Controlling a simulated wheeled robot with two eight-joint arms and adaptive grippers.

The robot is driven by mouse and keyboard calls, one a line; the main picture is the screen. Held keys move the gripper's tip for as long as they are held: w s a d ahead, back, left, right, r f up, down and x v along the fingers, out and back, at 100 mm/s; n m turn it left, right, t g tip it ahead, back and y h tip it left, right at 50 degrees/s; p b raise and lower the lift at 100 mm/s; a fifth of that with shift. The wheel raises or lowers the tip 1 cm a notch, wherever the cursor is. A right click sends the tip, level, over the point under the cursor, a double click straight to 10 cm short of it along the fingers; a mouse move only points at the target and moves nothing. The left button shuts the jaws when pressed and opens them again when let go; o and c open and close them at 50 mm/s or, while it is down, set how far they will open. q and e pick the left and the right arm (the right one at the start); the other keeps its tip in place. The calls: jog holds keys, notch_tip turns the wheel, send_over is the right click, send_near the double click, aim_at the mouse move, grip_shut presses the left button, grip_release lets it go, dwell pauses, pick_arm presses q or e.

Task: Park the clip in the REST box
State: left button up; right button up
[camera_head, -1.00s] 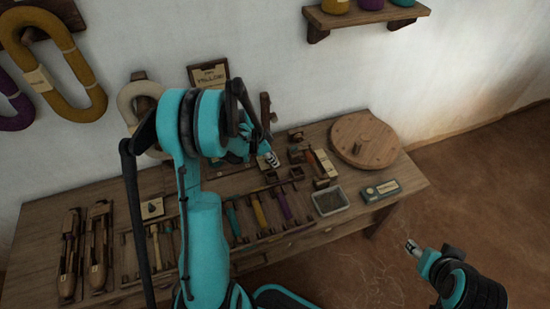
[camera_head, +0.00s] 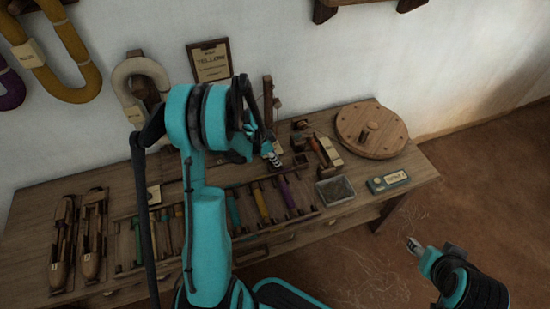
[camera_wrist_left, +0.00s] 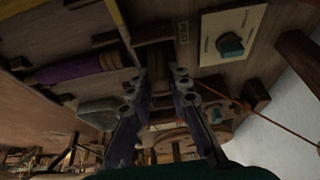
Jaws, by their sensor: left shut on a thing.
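My left gripper (camera_head: 272,157) is over the back middle of the bench, just left of a small wooden block. In the left wrist view its fingers (camera_wrist_left: 162,78) are close together, shut on a small brown thing that seems to be the clip; the fingers mostly hide it.
A round wooden disc (camera_head: 372,130), a grey tray (camera_head: 335,190) and a teal labelled box (camera_head: 388,181) lie on the right. A rack of coloured bobbins (camera_head: 262,203) runs along the front. A wooden post (camera_head: 268,100) stands behind the gripper. A cream card with a teal piece (camera_wrist_left: 230,45) lies close by.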

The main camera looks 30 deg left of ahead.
pick_arm(q)
jog(key=o, duration=1.3)
jog(key=shift+c, duration=0.2)
jog(key=shift+r, duration=0.15)
notch_tip(320, 180, up, 8)
jog(key=p, duration=0.5)
